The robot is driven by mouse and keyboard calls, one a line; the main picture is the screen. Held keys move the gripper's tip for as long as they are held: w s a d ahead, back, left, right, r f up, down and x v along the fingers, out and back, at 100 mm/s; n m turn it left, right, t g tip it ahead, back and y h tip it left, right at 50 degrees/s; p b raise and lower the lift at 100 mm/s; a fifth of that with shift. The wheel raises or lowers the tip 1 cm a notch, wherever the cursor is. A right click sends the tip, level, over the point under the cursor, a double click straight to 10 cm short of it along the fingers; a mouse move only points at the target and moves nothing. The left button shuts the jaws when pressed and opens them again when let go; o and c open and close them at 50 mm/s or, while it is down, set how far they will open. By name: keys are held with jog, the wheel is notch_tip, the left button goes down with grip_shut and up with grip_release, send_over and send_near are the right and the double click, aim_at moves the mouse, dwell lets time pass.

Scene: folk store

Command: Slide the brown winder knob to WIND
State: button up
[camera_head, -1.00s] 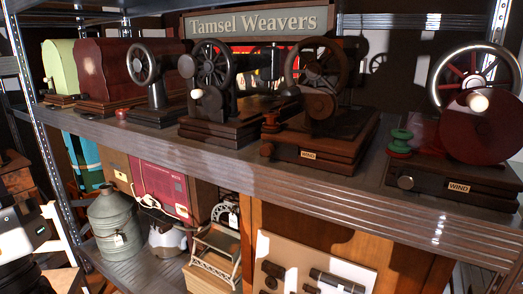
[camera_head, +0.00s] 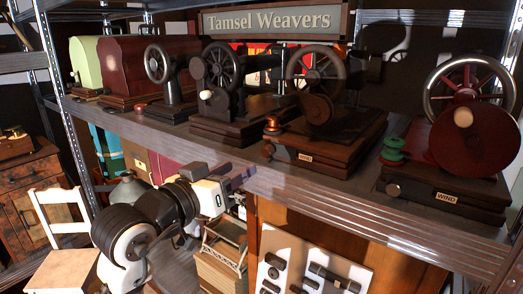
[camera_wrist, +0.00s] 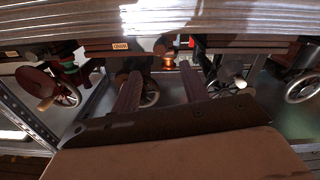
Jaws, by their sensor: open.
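The brown winder knob (camera_head: 268,150) sits at the left front of the wooden base of the middle-right sewing machine (camera_head: 330,140). A brass WIND plate (camera_head: 305,157) is on that base, right of the knob, and shows upside down in the wrist view (camera_wrist: 120,46). A copper-coloured bobbin (camera_head: 272,125) stands above the knob. In the wrist view my gripper (camera_wrist: 159,70) is open, with nothing between its two fingers. In the head view my gripper's end is below the shelf edge, left of and lower than the knob.
The metal shelf edge (camera_head: 330,204) runs in front of the machines. A red-wheeled machine (camera_head: 470,150) with its own WIND plate and green bobbin stands right; a black machine (camera_head: 235,95) stands left. A white chair (camera_head: 65,240) is at the lower left.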

aim_at(265, 153)
jog(key=p+x, duration=0.2)
jog(key=x, duration=0.7)
jog(key=shift+w+d, duration=0.15)
jog(key=shift+w, duration=0.05)
jog(key=shift+c, duration=0.4)
grip_shut()
